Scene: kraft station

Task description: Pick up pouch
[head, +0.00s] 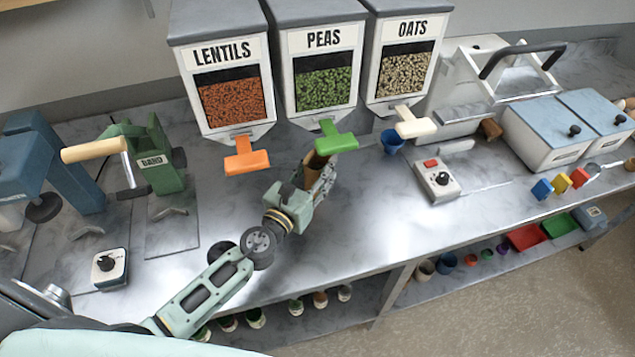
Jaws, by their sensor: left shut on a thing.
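A brown kraft pouch (315,164) stands upright under the green spout of the peas dispenser (321,88). My left gripper (318,180) is shut on the pouch, and its fingers hide the pouch's lower part. The pouch's top edge shows just below the green lever (335,138). I cannot tell whether the pouch touches the counter (215,220). My right gripper is not in view.
Lentils (235,97) and oats (404,72) dispensers flank the peas one. A blue cup (392,141) and a control box with a red button (437,177) are to the right. A green band machine (150,160) stands left. The front counter between is clear.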

